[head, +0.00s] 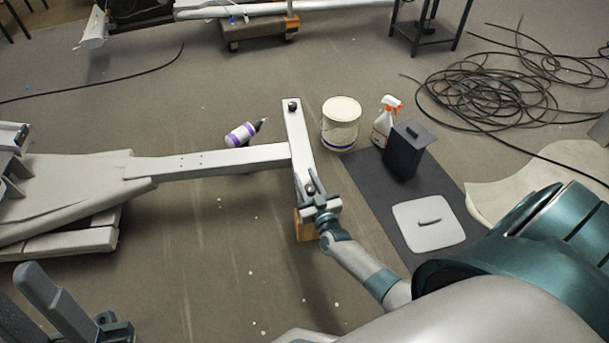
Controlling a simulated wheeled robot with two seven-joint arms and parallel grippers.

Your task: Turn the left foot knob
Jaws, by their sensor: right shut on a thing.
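The elliptical's pale foot bar (300,140) runs crosswise at the end of a long pale beam (215,161). A dark foot knob (292,106) sits on its far end. The near foot knob (309,188) is at the bar's near end and is mostly hidden by my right gripper (311,194). The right gripper is shut on this near knob, its arm reaching in from the lower right. My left gripper (32,300) is at the lower left corner, partly cut off by the frame. Its fingers stand apart, empty, far from the bar.
A wooden block (304,226) is under the bar's near end. A purple-and-white bottle (243,133) lies left of the bar. A white bucket (340,125), spray bottle (385,121) and dark box (405,152) stand right. A grey lid (428,223) lies on a dark mat (371,187). Cables (490,95) coil upper right.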

